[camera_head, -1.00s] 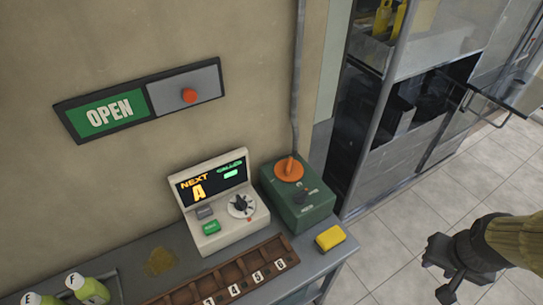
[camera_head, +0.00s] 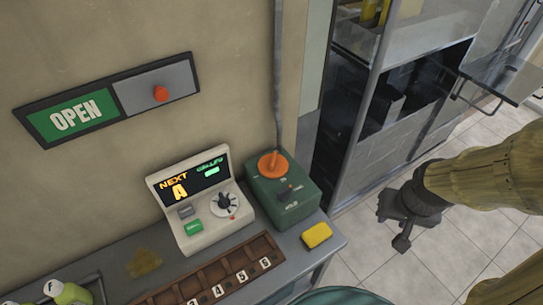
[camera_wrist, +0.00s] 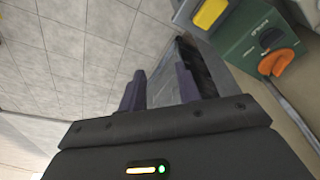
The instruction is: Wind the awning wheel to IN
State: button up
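No wheel that I can identify as the awning wheel shows in either view. The nearest thing to a turning control is an orange handle (camera_head: 272,164) on top of a green box (camera_head: 290,205), with a small black knob beside it; the small lettering there is not readable enough. The orange handle (camera_wrist: 276,62) also shows at the right of the wrist view. My gripper (camera_head: 402,218) hangs over the tiled floor, right of the table and apart from everything. In the wrist view my gripper (camera_wrist: 158,88) has its two fingers apart with nothing between them.
A counter box (camera_head: 203,205) with a NEXT display, a yellow block (camera_head: 316,235) and a numbered tray (camera_head: 222,283) stand on the grey table. An OPEN sign (camera_head: 80,113) is on the wall. A metal cabinet (camera_head: 400,125) has an open door. The tiled floor is clear.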

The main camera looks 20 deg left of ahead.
jog(key=w+a+n, duration=0.7)
jog(key=n, duration=0.2)
notch_tip(320, 180, up, 3)
jog(key=n+g, duration=0.3)
jog(key=n, duration=2.5)
send_over(273, 159)
jog(key=shift+r, duration=0.2)
jog(key=shift+f, duration=0.15)
notch_tip(273, 159, down, 17)
jog(key=shift+f+p, duration=0.1)
jog(key=shift+p, duration=0.85)
